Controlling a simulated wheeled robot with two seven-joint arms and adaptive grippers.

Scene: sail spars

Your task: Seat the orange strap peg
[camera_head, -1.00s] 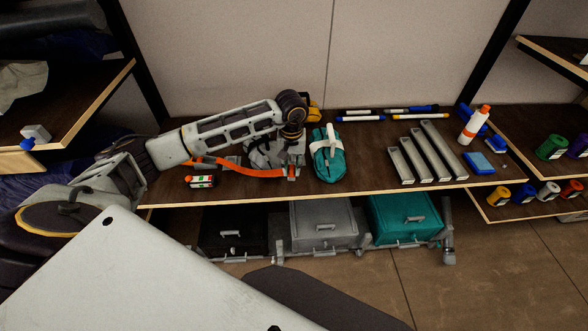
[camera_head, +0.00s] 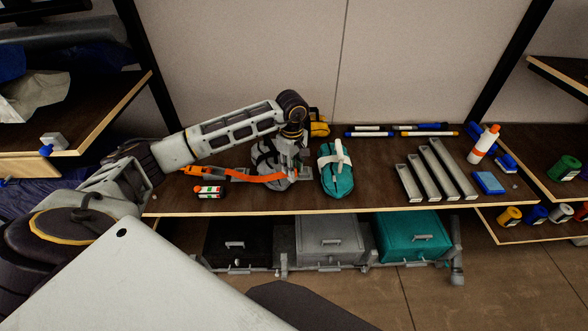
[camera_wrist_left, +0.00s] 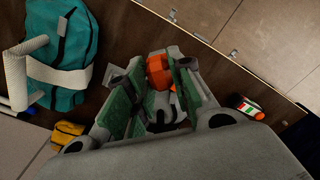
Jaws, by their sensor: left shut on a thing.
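The orange strap (camera_head: 262,178) runs rightward across the shelf from near the left end to my left gripper (camera_head: 288,170). In the left wrist view, the orange peg end (camera_wrist_left: 159,72) sits between the green-padded fingers of my left gripper (camera_wrist_left: 160,88), which is shut on it. The gripper points down over a grey bundle (camera_head: 264,156). Grey metal pieces beside the fingers are hard to tell apart in the head view. Any seat for the peg is hidden by the fingers. My right gripper is not in view.
A teal bundle with a white strap (camera_head: 336,178) lies close right of the gripper. A white, red and green cylinder (camera_head: 209,191) lies near the front left. Grey trays (camera_head: 436,172), a yellow item (camera_head: 319,128) and pens (camera_head: 370,134) stand farther off. Drawer boxes (camera_head: 329,236) hang below.

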